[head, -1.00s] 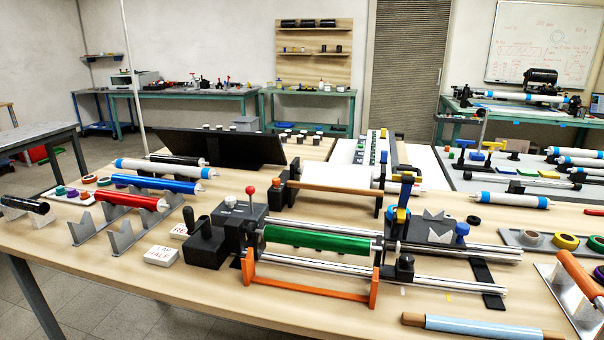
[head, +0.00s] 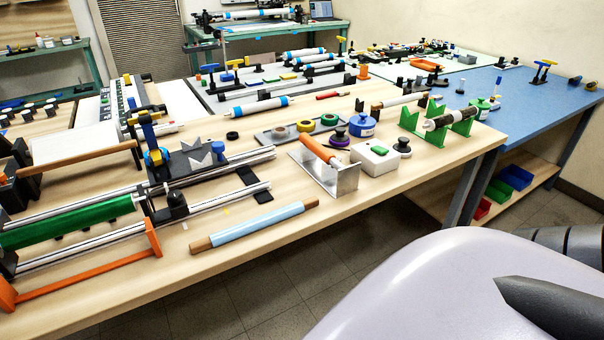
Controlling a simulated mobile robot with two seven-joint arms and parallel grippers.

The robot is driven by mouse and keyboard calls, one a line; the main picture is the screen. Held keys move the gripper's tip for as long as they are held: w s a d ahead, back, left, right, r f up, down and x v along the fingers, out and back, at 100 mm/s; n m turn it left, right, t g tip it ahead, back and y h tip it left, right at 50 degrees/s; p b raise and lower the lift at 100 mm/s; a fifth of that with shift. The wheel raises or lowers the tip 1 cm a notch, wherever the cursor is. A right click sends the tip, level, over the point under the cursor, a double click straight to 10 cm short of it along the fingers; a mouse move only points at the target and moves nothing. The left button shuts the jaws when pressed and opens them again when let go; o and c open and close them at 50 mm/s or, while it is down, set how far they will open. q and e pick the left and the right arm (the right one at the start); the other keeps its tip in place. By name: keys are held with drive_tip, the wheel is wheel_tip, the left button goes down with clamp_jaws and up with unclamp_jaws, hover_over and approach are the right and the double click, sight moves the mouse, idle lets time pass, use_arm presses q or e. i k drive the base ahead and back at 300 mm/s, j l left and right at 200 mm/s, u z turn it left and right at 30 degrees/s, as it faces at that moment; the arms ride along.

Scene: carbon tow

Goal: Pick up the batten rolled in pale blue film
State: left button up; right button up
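The batten rolled in pale blue film (head: 256,228) lies on the wooden table near its front edge, in the middle of the head view. Its bare brown wooden ends show at both sides, and it slants up to the right. Nothing touches it from above. Neither of my grippers shows in the head view. A pale rounded surface and dark parts at the lower right seem to be my own body.
A rolling machine with a green roll (head: 70,226) and an orange bar (head: 90,267) stands left of the batten. Behind it is a metal stand with an orange roller (head: 318,147). A white box (head: 375,161) stands further right. A blue-topped table (head: 520,95) adjoins at the right.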

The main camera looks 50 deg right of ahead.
sight(216, 239)
drive_tip(key=l+z, duration=0.1)
drive_tip(key=z, duration=0.95)
drive_tip(key=k+l, duration=0.05)
